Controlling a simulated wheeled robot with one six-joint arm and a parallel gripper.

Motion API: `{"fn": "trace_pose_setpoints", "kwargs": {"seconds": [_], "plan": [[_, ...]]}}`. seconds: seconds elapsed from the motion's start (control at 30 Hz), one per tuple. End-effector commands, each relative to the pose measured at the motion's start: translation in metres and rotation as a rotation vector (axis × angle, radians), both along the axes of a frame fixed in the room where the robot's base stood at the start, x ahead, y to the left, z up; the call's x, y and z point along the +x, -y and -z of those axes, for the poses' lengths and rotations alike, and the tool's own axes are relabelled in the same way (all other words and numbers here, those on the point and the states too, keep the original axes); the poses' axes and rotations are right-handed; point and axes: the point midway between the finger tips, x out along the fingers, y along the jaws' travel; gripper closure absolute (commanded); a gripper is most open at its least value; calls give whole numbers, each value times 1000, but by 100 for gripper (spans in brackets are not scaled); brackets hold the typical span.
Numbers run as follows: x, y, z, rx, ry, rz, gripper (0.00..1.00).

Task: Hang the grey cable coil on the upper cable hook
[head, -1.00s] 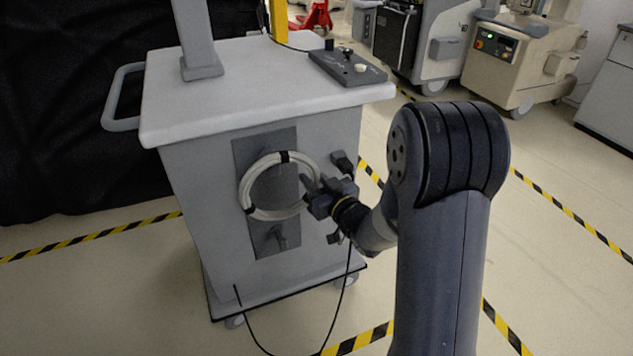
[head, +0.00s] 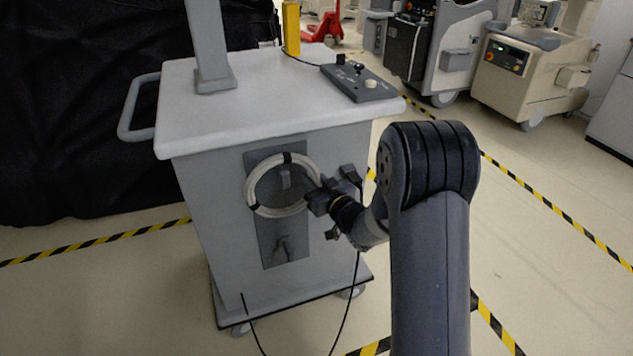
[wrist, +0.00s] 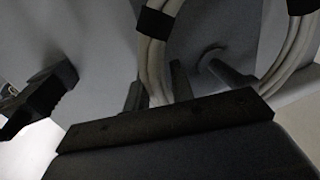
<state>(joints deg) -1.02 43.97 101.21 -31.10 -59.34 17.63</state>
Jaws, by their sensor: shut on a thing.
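The grey cable coil (head: 253,200), a pale ring with dark bands, is upright in front of the dark plate on the cart's front. My gripper (head: 314,192) is shut on its right side. In the wrist view, its strands (wrist: 155,60) pass between my two fingers (wrist: 155,92). The upper cable hook (head: 285,179) shows inside the ring, below its top band. A grey peg in the wrist view (wrist: 228,72) also lies within the ring. I cannot tell how far the hook reaches through the ring. The lower hook (head: 282,246) is bare.
The cart (head: 200,200) has a handle at its left and a control box (head: 360,82) on top. A dark connector (head: 352,175) sits on the cart front right of my gripper; a black cable (head: 345,310) hangs below. Other carts stand at the back right.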

Motion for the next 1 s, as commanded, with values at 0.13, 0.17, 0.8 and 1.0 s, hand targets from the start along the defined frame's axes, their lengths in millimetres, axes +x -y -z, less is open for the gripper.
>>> {"fn": "trace_pose_setpoints", "kwargs": {"seconds": [0.13, 0.17, 0.8, 1.0], "plan": [[5, -1, 10, 2, 1, 0, 100], [6, -2, 12, 2, 1, 0, 100], [12, -3, 25, 1, 3, 0, 100], [12, -3, 25, 1, 3, 0, 100]]}}
